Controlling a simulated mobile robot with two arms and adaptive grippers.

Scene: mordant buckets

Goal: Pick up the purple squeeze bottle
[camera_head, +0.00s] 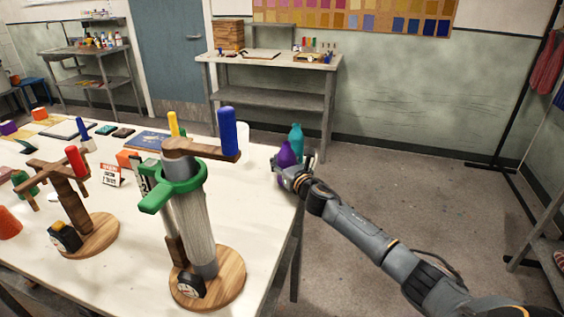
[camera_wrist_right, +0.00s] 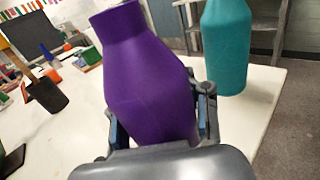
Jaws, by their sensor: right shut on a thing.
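The purple squeeze bottle (camera_head: 286,156) is near the far right corner of the white table, in the head view. My right gripper (camera_head: 295,178) reaches it from the right and is shut on its body. In the right wrist view the purple bottle (camera_wrist_right: 148,72) stands large between the two fingers of the gripper (camera_wrist_right: 160,118), slightly tilted in the picture. Its base is hidden behind the gripper, so I cannot tell whether it touches the table. My left gripper is not in view.
A teal bottle (camera_head: 296,138) stands close beside the purple one; it also shows in the right wrist view (camera_wrist_right: 226,48). The white table (camera_head: 130,205) holds wooden stands with coloured handles, one tall near the middle (camera_head: 197,225). Open floor (camera_head: 400,190) lies right of the table.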

